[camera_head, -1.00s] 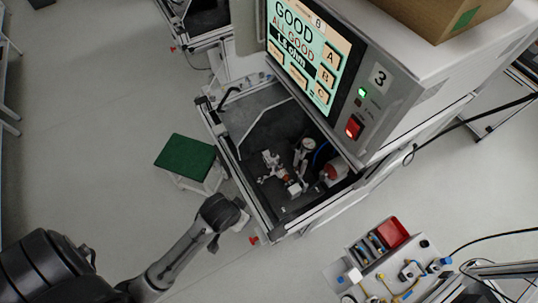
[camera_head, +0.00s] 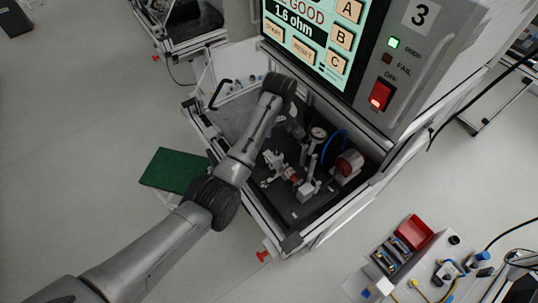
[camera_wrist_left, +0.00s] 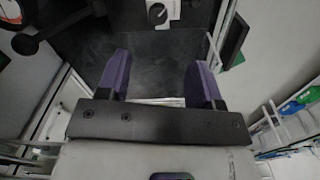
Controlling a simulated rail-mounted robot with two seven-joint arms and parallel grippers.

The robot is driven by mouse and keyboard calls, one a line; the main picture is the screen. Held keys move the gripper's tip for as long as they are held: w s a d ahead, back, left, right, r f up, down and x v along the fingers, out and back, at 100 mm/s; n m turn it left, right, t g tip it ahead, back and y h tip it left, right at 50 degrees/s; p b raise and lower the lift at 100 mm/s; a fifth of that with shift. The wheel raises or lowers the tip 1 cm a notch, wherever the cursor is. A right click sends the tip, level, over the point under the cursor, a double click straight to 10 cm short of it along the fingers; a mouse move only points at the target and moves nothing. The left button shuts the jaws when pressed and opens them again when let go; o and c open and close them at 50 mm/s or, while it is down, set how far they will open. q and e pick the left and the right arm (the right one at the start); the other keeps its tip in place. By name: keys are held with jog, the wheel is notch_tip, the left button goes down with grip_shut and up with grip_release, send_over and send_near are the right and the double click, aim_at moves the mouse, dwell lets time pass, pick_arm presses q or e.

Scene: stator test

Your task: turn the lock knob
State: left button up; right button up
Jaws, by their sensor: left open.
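In the left wrist view, a round black knob with a light mark, which looks like the lock knob (camera_wrist_left: 157,14), sits on a white plate at the top edge. My left gripper (camera_wrist_left: 158,65) is open, with nothing between its two purple-dark fingers. The knob lies beyond the fingertips, roughly in line with the gap and apart from them. In the head view, my left arm reaches over the open test bay (camera_head: 312,208). Its wrist covers part of the bay's back, and I cannot make out the knob there. My right gripper is not in view.
The bay holds a round gauge (camera_head: 318,133), a red cylinder (camera_head: 348,165) and white clamp parts. A green-topped stool (camera_head: 172,170) is left of the bay.

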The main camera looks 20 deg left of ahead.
aim_at(277, 150)
pick_arm(q)
jog(key=f, duration=0.4)
jog(key=f+b, duration=0.1)
jog(key=f, duration=0.3)
jog(key=f+b, duration=0.1)
jog(key=f, duration=0.3)
jog(key=shift+w+f, duration=0.3)
jog(key=shift+f, duration=0.05)
jog(key=shift+c, duration=0.3)
jog(key=c, duration=0.9)
jog(key=shift+o, duration=0.2)
